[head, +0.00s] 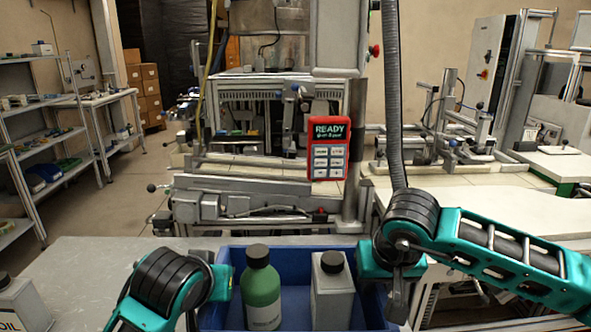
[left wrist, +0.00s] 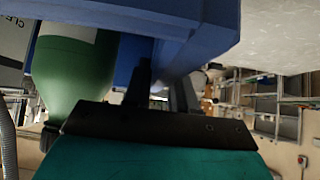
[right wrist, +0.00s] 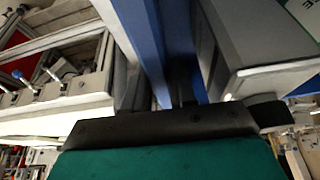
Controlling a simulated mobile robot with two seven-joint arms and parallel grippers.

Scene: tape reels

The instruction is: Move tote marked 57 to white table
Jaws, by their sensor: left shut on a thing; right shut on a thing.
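A blue tote (head: 298,268) is at the bottom middle of the head view, holding a green bottle (head: 262,292) and a pale grey can (head: 332,296), both dark-capped and upright. No marking 57 shows. My left gripper (head: 218,288) is shut on the tote's left wall; the blue wall shows between its fingers in the left wrist view (left wrist: 162,88). My right gripper (head: 396,292) is shut on the right wall, which also shows in the right wrist view (right wrist: 165,88). The tote's underside is hidden. A whitish table (head: 465,208) stands to the right, behind my right arm.
A pale surface (head: 90,260) lies left of the tote, with an OIL can (head: 25,308) at its left end. A machine with a red READY panel (head: 328,148) stands behind. A grey hose (head: 391,95) hangs near my right arm. Shelves (head: 45,140) stand far left.

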